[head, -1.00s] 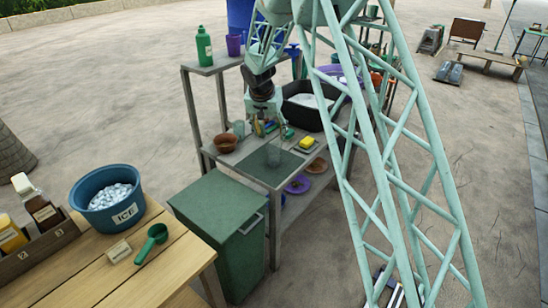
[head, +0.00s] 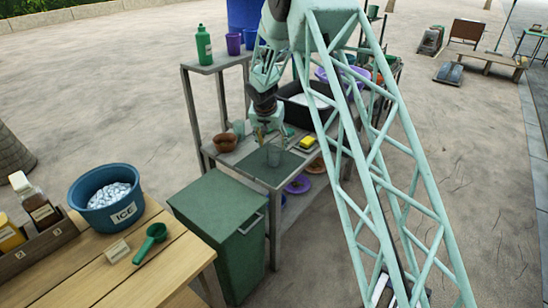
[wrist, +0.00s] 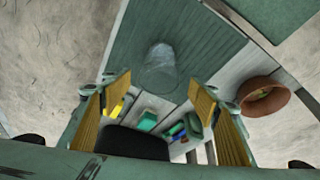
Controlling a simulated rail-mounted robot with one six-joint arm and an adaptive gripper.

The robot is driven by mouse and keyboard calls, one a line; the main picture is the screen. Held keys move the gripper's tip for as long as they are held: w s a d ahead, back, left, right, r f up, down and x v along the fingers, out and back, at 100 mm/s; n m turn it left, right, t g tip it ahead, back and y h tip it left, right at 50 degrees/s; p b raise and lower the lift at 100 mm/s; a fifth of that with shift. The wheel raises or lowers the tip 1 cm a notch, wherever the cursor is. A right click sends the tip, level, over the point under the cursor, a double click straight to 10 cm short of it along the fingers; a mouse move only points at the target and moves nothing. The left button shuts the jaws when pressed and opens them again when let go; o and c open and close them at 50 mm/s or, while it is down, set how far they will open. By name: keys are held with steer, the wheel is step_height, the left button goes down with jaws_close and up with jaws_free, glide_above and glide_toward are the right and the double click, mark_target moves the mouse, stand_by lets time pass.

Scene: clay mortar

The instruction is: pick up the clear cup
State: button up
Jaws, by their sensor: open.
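A clear cup (wrist: 161,68) stands on a dark green mat (wrist: 195,25) in the wrist view, just beyond and between my fingertips. In the head view the cup (head: 274,155) shows faintly on the mat (head: 258,170) at the shelf's near end. My gripper (wrist: 160,98) is open, with its two yellow-padded fingers apart and nothing between them. In the head view my gripper (head: 266,135) hangs just behind the cup, partly blurred into the background. A second clear cup (head: 238,128) stands farther left, beside the brown bowl.
The brown bowl (head: 225,142) is left of the mat; in the wrist view the bowl (wrist: 262,97) is right of my fingers. A yellow sponge (head: 307,142) lies to the mat's right. A black basin (head: 305,112) stands behind. A green bin (head: 220,230) stands in front.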

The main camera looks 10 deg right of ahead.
stand_by(0.3)
steer(key=shift+b+x, duration=0.6)
steer(key=shift+x, duration=2)
steer(key=shift+s+d, duration=0.1)
steer(key=c, duration=1)
